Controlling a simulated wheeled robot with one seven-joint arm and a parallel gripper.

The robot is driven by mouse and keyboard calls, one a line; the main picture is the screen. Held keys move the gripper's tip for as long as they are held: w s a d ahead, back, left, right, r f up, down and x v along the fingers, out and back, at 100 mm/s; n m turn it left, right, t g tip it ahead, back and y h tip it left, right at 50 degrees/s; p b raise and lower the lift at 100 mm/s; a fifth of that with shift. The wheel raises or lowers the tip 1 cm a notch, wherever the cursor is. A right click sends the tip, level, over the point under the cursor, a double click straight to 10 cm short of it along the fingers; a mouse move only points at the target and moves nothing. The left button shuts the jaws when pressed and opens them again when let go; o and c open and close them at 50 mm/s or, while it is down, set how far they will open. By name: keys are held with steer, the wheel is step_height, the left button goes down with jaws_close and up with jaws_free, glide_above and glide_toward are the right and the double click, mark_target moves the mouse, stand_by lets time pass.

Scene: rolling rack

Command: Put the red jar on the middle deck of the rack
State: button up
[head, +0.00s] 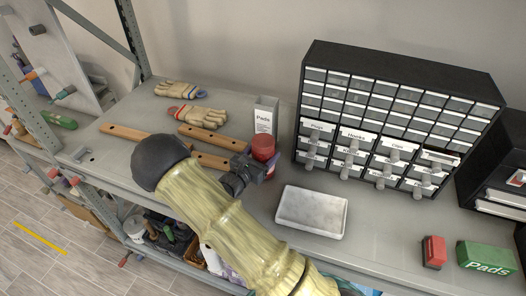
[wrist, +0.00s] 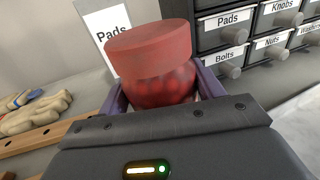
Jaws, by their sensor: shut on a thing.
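The red jar (head: 263,150) is upright at my gripper, in front of a white box labelled "Pads" (head: 265,115). In the wrist view the red jar (wrist: 152,65) fills the space between my two fingers. My gripper (head: 262,170) is shut on it. I cannot tell whether the jar's base touches the worktop. The rack is the grey metal shelving with this worktop (head: 235,210) as a deck. A lower deck below it is partly hidden by my arm and its front edge.
A black drawer cabinet (head: 398,115) stands right of the jar. A white tray (head: 312,211) lies in front of it. Gloves (head: 200,116) and wooden bars (head: 122,133) lie to the left. A red block (head: 434,251) and a green box (head: 487,257) sit at the right.

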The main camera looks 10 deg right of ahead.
steer(key=shift+f, duration=0.1)
steer(key=o, duration=1.2)
steer(key=b+v, duration=0.4)
steer(key=v, duration=0.8)
steer(key=shift+s, duration=0.1)
steer(key=shift+d, duration=0.1)
